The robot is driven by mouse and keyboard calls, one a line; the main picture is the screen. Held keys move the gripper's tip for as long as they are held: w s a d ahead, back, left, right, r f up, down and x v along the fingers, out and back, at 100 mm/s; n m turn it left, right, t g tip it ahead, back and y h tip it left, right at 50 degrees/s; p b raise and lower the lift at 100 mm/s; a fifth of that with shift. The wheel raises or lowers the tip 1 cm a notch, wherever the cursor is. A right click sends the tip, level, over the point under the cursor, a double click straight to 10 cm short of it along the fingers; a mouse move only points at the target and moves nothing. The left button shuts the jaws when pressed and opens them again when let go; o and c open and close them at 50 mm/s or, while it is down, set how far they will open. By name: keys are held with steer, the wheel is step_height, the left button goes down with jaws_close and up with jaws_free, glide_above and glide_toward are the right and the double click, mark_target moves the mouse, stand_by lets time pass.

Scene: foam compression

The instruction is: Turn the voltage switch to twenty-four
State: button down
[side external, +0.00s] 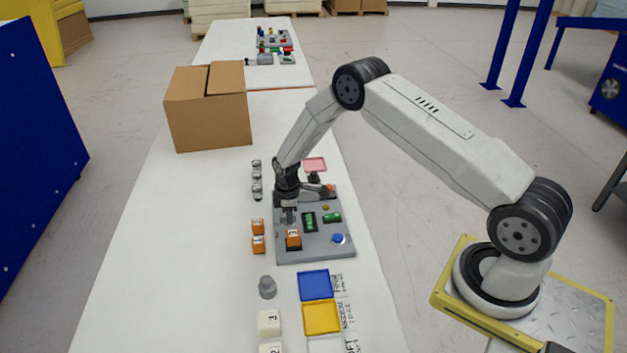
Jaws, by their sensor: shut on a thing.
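A grey board (306,254) lies on the white table, with several small coloured parts on it. My gripper (289,217) points down at the board's left side, low over its surface. It is shut on a small part there, which looks like the voltage switch. The fingers and wrist hide most of that part, so its setting cannot be read. An orange block (293,238) with a dark mark stands on the board just in front of the gripper. Dark and green parts (309,221) and a blue round button (338,239) are to its right.
Orange blocks (258,244) and small metal pieces (257,187) lie left of the board. A grey knob-like piece (267,287), a blue tray (315,285) and a yellow tray (321,318) are in front. A cardboard box (208,122) stands behind. The table's left side is clear.

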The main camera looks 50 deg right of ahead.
steer(key=shift+m, duration=0.5)
steer(key=m, duration=0.5)
steer(key=shift+s+a, duration=0.1)
steer(key=m, duration=0.6)
steer(key=shift+a, duration=0.1)
steer(key=c, duration=0.7)
jaws_free()
steer(key=shift+r, duration=0.15)
steer(key=shift+r, duration=3.8)
